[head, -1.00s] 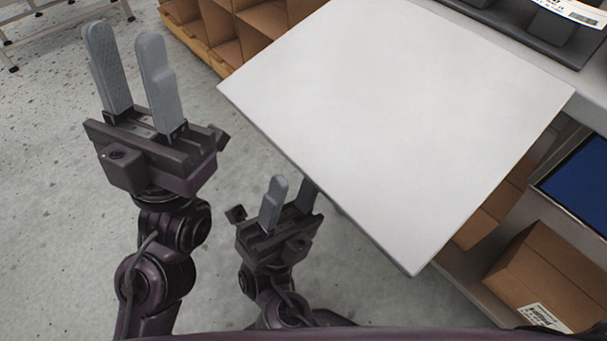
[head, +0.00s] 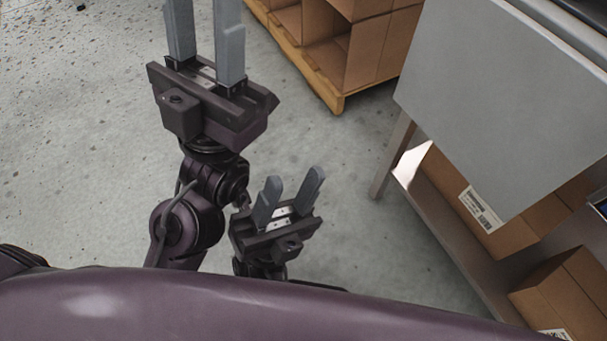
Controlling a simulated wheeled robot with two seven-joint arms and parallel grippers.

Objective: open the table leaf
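The table leaf (head: 500,100) is a plain grey panel at the upper right of the head view. It slopes steeply down from the table edge and hides part of the shelf behind it. My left gripper (head: 205,22) is at the upper left, open and empty, with its fingertips cut off by the top of the frame. My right gripper (head: 292,190) is lower and near the middle, open and empty. Both grippers are left of the leaf and apart from it.
The table top (head: 572,27) shows at the upper right corner. Below the leaf, a lower shelf (head: 447,222) carries cardboard boxes (head: 565,295), beside a table leg (head: 391,155). A wooden pallet (head: 312,72) with open cartons stands at the top. The floor between is clear.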

